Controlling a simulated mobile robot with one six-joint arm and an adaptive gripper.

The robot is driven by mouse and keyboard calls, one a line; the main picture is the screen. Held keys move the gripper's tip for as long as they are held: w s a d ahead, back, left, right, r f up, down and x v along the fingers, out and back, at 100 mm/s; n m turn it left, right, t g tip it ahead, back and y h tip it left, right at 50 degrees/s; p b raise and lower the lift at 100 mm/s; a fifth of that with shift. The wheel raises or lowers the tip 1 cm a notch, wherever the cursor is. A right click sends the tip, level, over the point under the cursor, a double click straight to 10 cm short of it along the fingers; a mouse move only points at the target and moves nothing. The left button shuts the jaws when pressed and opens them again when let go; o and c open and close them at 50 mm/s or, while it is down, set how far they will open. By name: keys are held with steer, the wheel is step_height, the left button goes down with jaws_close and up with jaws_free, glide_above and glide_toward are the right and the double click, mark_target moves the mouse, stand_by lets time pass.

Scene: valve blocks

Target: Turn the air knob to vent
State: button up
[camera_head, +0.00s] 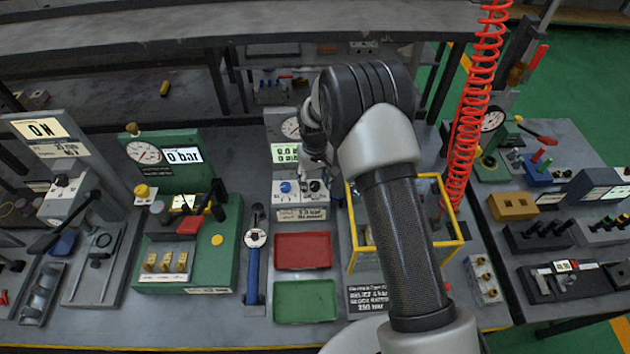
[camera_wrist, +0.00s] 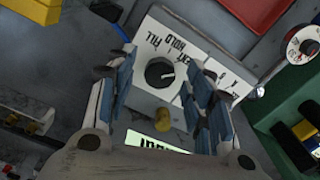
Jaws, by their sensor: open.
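The air knob (camera_wrist: 160,72) is a round black knob with a pale pointer mark toward the right in the wrist view. It sits on a grey block (camera_wrist: 150,105) with a white plate lettered FILL, HOLD and a partly hidden word. I cannot tell which word the mark meets. My gripper (camera_wrist: 160,62) is open, its blue-padded fingers on either side of the knob with gaps showing. In the head view the black knob (camera_head: 316,187) shows just below my gripper (camera_head: 316,170), right of a blue knob (camera_head: 286,187).
A brass stub (camera_wrist: 163,118) and a lit display (camera_wrist: 160,145) lie close to the knob. A red tray (camera_head: 303,250) and a green tray (camera_head: 305,300) sit in front. A yellow frame (camera_head: 458,225) stands right, and a green gauge block (camera_head: 225,245) left.

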mark_target(315, 185)
step_height(315, 185, up, 12)
stand_by(0.6)
stand_by(0.5)
